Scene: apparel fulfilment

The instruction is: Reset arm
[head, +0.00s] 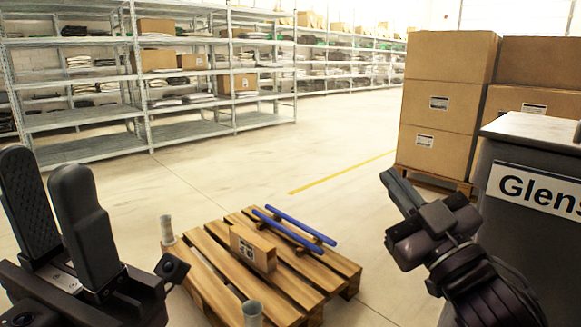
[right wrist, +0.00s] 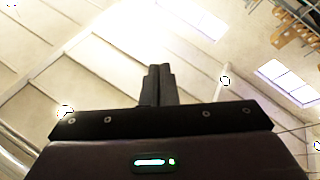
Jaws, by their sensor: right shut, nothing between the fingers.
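My left gripper (head: 44,180) is at the left edge of the head view, its two dark fingers pointing up with a gap between them; it is open and empty. My right gripper (head: 394,180) is at the right, in front of the stacked cartons, its fingers together and pointing up and left. In the right wrist view the right gripper's fingers (right wrist: 158,70) are pressed side by side with nothing between them. Both grippers are clear of any object.
A wooden pallet (head: 206,250) on the floor carries a small carton (head: 252,248), blue bars (head: 288,232) and grey cylinders. A grey counter (head: 500,215) with a sign stands close right of my right arm. Cartons (head: 440,110) are stacked behind; shelves (head: 140,110) line the back left.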

